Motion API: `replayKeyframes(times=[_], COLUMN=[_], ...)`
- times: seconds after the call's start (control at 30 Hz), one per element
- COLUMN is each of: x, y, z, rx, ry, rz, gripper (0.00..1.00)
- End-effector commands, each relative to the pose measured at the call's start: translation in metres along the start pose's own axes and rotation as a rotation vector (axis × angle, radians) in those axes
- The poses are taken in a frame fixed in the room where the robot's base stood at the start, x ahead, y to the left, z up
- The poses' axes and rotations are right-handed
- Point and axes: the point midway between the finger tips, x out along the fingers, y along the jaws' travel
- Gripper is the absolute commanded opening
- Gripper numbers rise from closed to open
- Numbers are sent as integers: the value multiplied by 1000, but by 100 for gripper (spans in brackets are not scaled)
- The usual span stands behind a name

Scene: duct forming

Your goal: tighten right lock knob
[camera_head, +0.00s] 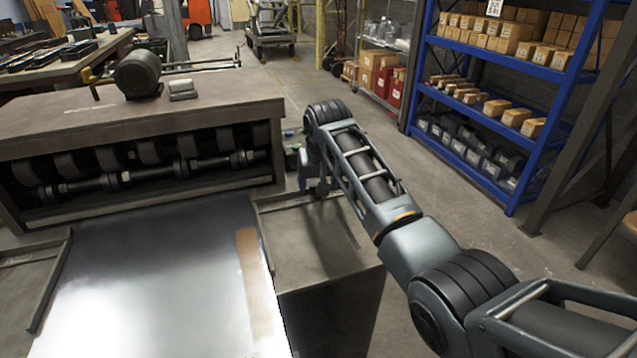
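The forming machine (150,112) stands at the left, with a row of dark rollers and a shaft in its front opening. My arm reaches in from the lower right, and its end is at the machine's right end. My gripper (313,186) points down there, beside the machine's right side and above the side table. Its fingers are small and partly hidden by my arm, so its opening cannot be made out. A small dark part with a green spot (291,134) shows just left of my wrist; I cannot tell whether it is the right lock knob. No knob is clearly visible.
A shiny metal sheet (150,285) lies on the infeed table in front of the machine. A grey side table (318,240) stands right of it, below my arm. A motor (138,74) sits on the machine top. A blue shelf rack (475,101) with boxes stands at right; floor between is clear.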

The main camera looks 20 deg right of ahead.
Motion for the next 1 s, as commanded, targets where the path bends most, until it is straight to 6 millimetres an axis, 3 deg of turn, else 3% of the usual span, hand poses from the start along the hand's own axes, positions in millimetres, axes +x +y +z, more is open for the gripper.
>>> replayKeyframes(times=[0.5,0.83,1.0], x=[-69,-74,-73], y=[0,0,3], z=[0,0,3], rx=[0,0,-44], ry=[3,1,5], rz=[0,0,-14], gripper=[72,72,57])
